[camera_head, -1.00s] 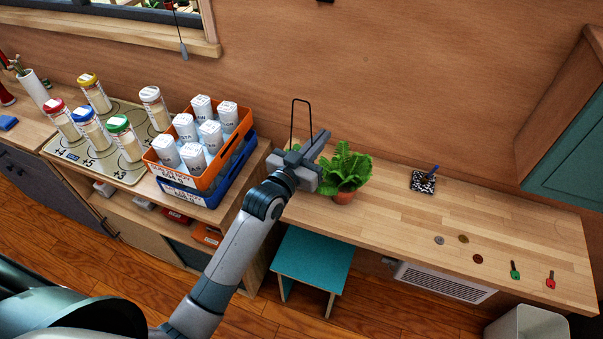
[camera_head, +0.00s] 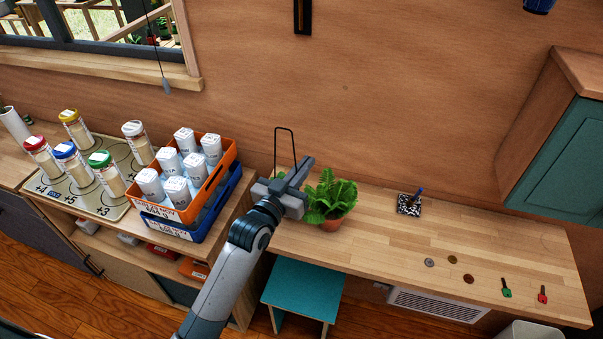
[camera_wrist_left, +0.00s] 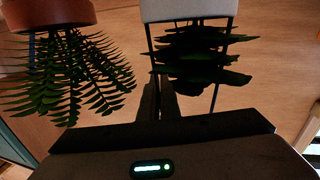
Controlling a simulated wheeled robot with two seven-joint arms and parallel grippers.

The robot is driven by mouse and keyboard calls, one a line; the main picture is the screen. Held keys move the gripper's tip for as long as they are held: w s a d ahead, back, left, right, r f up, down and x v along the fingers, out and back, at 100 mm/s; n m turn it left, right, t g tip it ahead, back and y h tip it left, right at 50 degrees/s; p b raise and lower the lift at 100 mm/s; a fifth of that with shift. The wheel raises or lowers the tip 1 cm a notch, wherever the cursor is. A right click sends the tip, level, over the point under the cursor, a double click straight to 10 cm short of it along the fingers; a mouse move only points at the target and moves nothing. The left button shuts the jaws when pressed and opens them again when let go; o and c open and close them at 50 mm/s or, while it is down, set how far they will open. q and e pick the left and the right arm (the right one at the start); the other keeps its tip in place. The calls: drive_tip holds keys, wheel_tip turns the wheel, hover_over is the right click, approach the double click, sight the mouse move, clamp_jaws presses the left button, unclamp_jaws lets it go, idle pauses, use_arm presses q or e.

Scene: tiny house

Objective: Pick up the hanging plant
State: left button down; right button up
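The hanging plant has a white pot (camera_wrist_left: 190,8), dark leaves (camera_wrist_left: 200,60) and a thin black wire hanger; these show in the left wrist view. In the head view only its wire loop (camera_head: 285,130) shows above my left gripper (camera_head: 305,173), which hides the rest. My left gripper also shows in the left wrist view (camera_wrist_left: 160,88), with its fingers close together. One side of the wire runs to the fingertips, and they look shut on it, though the contact itself is dark. My right gripper is not in view.
A fern in a terracotta pot (camera_head: 326,222) stands close to the right of my left gripper. Orange (camera_head: 228,160) and blue (camera_head: 232,185) crates of bottles are to the left. Coins, keys and a small patterned holder (camera_head: 408,205) lie on the otherwise clear right desk (camera_head: 400,240).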

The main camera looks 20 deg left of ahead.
use_arm(q)
drive_tip(key=s+d+r+b, duration=0.3)
drive_tip(key=s+d+r, duration=0.4)
drive_tip(key=r, duration=0.3)
drive_tip(key=shift+s+d+r, duration=0.3)
drive_tip(key=shift+s+d, duration=0.1)
drive_tip(key=shift+d, duration=0.5)
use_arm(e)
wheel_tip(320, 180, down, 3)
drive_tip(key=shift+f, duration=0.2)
use_arm(q)
drive_tip(key=shift+w+r, duration=0.1)
idle(1.0)
